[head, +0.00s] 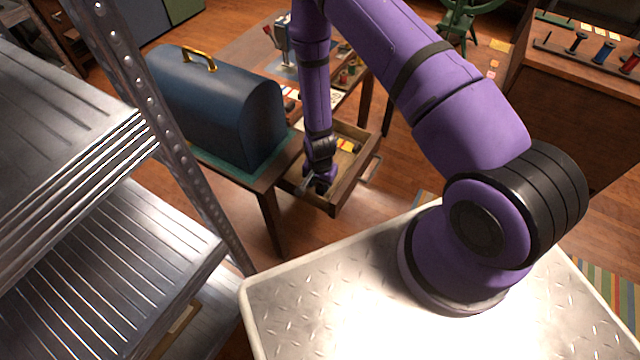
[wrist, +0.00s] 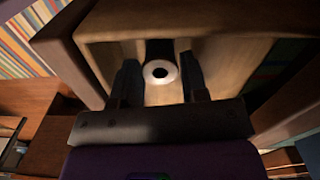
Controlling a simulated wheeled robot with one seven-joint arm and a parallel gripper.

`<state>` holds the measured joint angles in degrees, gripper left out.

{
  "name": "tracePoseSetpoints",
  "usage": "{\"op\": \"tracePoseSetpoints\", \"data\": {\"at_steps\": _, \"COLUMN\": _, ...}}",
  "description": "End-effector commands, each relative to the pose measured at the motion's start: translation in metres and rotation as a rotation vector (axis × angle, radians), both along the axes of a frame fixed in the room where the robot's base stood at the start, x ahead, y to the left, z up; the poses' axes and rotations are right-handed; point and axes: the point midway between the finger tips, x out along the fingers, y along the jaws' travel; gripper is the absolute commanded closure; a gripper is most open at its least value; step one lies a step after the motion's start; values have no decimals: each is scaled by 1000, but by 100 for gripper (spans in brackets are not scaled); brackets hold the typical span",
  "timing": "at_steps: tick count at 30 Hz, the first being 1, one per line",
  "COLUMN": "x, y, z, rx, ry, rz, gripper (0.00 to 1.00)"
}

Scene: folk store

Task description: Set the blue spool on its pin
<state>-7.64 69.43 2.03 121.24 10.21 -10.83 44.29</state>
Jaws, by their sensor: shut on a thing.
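My gripper (head: 321,186) reaches down into an open wooden drawer (head: 333,208) in the head view. In the wrist view its two dark fingers (wrist: 160,72) stand either side of a spool (wrist: 160,72) and are shut on it. The spool shows a pale round end with a dark hole and a dark body; shadow hides whether it is blue. It is inside or just over the drawer. On the cabinet at the right, a rack (head: 584,56) carries a dark spool (head: 577,41), a blue spool (head: 603,53) and a red spool (head: 631,63).
A blue domed case (head: 220,108) with a brass handle stands on the table left of the drawer. A metal shelf unit (head: 90,240) fills the left side. The wooden cabinet (head: 560,110) is at the right, with open floor between it and the drawer.

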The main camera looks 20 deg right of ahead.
Motion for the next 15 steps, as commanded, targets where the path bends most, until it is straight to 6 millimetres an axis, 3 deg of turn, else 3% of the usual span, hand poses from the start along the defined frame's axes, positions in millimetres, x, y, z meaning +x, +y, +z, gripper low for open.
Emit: {"op": "tracePoseSetpoints", "data": {"at_steps": 15, "x": 0, "y": 0, "z": 36, "rx": 0, "ry": -1, "rz": -1, "gripper": 71}}
